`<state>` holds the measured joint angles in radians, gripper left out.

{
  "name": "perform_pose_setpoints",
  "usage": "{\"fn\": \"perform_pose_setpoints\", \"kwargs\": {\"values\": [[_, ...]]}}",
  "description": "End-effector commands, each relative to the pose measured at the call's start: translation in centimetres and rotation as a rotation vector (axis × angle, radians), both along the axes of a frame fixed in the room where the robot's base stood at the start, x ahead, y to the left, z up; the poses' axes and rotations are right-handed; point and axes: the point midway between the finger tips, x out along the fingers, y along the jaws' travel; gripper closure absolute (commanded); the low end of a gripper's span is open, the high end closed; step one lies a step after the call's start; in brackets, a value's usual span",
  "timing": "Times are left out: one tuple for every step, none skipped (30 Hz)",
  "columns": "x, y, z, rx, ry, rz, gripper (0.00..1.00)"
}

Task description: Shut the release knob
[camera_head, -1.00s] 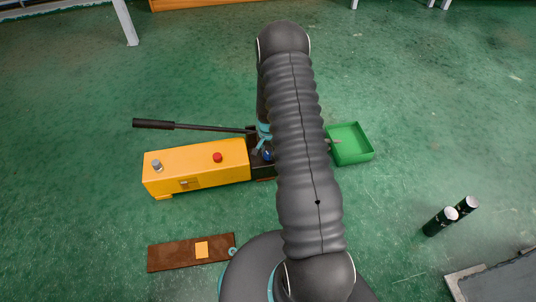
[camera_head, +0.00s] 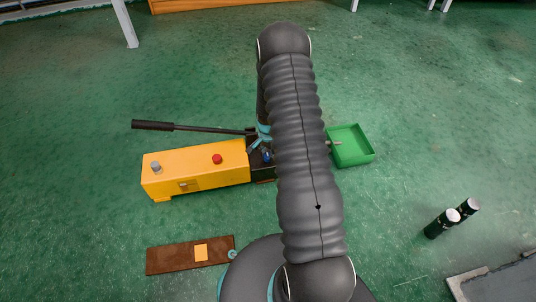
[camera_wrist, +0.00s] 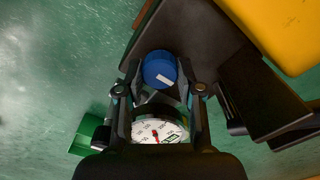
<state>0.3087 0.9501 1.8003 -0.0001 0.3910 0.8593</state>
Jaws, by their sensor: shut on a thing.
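The blue release knob (camera_wrist: 160,70) with a white mark sits between the fingers of my gripper (camera_wrist: 158,78) in the wrist view. The fingers are shut on its sides. A small part of the blue knob (camera_head: 267,156) also shows in the head view, at the right end of the yellow pump unit (camera_head: 195,170). My arm hides most of my gripper there. A round dial gauge (camera_wrist: 157,131) with a white face and red needle lies below the knob in the wrist view.
A long black lever (camera_head: 185,126) runs left behind the pump unit. A green tray (camera_head: 352,147) is to the right. The green floor around is mostly clear.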

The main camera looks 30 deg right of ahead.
Motion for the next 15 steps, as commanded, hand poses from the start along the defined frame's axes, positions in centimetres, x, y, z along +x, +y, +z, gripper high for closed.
{"fn": "perform_pose_setpoints", "kwargs": {"values": [[-0.04,-0.04,-0.01,0.001,0.001,-0.002,0.98],[-0.04,-0.04,-0.01,0.000,0.000,-0.002,0.56],[-0.04,-0.04,-0.01,0.000,0.000,-0.001,0.46],[-0.03,-0.03,-0.01,0.000,0.000,-0.001,0.39],[-0.03,-0.01,-0.01,0.000,0.000,-0.001,0.39],[-0.02,0.00,-0.01,0.000,0.000,0.000,0.39],[-0.02,0.01,-0.01,0.000,0.000,0.000,0.39],[-0.02,0.04,-0.01,0.000,0.000,0.000,0.39],[-0.01,0.04,-0.01,0.000,0.000,0.001,0.39],[0.00,0.05,-0.01,0.000,0.000,0.001,0.39],[-0.01,0.06,-0.01,0.000,0.000,0.001,0.39],[0.00,0.07,0.00,0.000,0.000,0.001,0.39],[0.01,0.07,0.04,0.000,0.000,0.001,0.39],[0.03,0.07,0.12,0.000,0.000,0.001,0.39],[0.03,0.06,0.29,0.000,0.000,0.001,0.39]]}}
